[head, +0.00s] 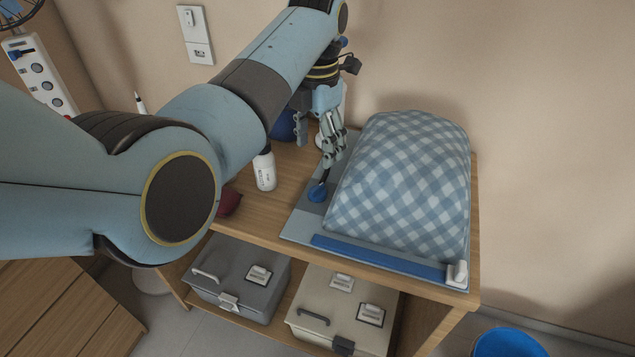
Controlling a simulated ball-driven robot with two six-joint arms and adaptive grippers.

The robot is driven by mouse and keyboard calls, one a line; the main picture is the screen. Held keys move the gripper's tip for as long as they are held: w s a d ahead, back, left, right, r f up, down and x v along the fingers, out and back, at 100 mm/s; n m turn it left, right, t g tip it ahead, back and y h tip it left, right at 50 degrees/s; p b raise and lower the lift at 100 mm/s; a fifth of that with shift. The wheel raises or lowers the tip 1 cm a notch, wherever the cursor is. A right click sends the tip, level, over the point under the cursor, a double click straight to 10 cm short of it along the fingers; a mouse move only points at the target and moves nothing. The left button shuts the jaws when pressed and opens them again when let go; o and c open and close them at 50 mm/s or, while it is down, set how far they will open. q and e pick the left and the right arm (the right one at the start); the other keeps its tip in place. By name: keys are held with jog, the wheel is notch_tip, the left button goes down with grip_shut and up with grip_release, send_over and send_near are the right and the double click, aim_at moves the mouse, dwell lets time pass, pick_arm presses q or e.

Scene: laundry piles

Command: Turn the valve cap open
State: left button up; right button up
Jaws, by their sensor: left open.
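The valve cap (317,194) is a small round blue piece on the flat grey-blue border at the left of a bulging storage bag. The bag (400,180) has a blue-and-white checked surface and lies on the wooden table. My left gripper (318,158) points down just above and behind the cap, with its fingers apart. One fingertip looks very close to the cap; I cannot tell whether it touches. My left arm crosses the picture from the left and hides part of the table. My right gripper is out of view.
A white bottle (265,171) and a dark red item (229,202) stand left of the bag. A blue strip (378,258) runs along the bag's front edge. Grey (238,275) and cream (342,311) boxes sit on the lower shelf. A blue bucket (508,344) stands lower right.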

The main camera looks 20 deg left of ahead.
aim_at(317, 187)
pick_arm(q)
notch_tip(317, 187, down, 10)
jog(key=shift+r+b, duration=0.15)
jog(key=shift+b, duration=0.6)
jog(key=shift+f, duration=0.45)
jog(key=shift+c, duration=0.2)
